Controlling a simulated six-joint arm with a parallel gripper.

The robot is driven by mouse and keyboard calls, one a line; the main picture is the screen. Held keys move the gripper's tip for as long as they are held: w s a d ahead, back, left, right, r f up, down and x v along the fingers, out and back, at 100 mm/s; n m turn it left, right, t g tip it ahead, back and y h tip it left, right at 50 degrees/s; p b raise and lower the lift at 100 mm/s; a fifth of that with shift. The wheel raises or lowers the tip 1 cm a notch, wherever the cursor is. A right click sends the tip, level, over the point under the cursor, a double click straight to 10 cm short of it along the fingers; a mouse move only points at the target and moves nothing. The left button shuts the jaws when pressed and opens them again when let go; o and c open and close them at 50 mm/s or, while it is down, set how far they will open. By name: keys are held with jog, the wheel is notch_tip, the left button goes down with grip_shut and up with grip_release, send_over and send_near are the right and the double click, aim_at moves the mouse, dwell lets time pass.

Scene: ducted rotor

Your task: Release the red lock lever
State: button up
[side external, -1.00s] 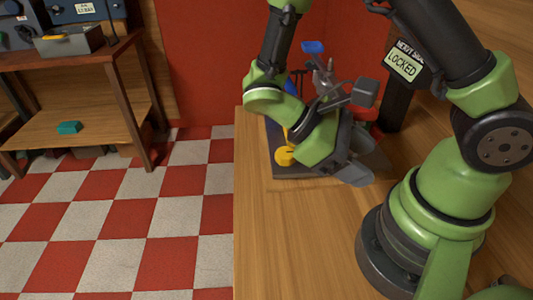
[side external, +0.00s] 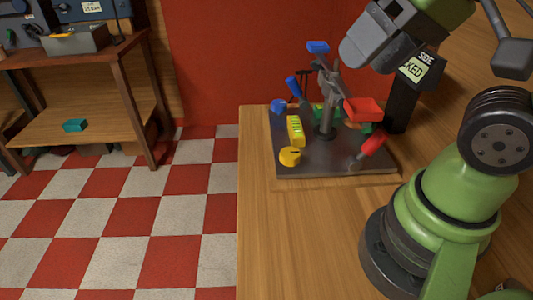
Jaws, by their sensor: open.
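The red lock lever (side external: 373,145) stands tilted at the right front of a dark base plate (side external: 330,165), its red grip up and to the right. My gripper (side external: 362,52) is up at the top right, above and apart from the lever. It is open, and nothing shows between its jaws. A grey rotor post (side external: 326,115) rises from the plate. Its crossarm carries a blue paddle (side external: 318,47) at the back end and a red paddle (side external: 364,110) at the front end.
A blue lever (side external: 292,86), a yellow block (side external: 296,131) and a yellow knob (side external: 289,157) sit on the plate's left side. The front bench top (side external: 300,235) is clear.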

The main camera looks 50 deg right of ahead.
jog(key=shift+s+r+t, duration=0.15)
jog(key=shift+r+t, duration=0.3)
jog(key=shift+t, duration=0.15)
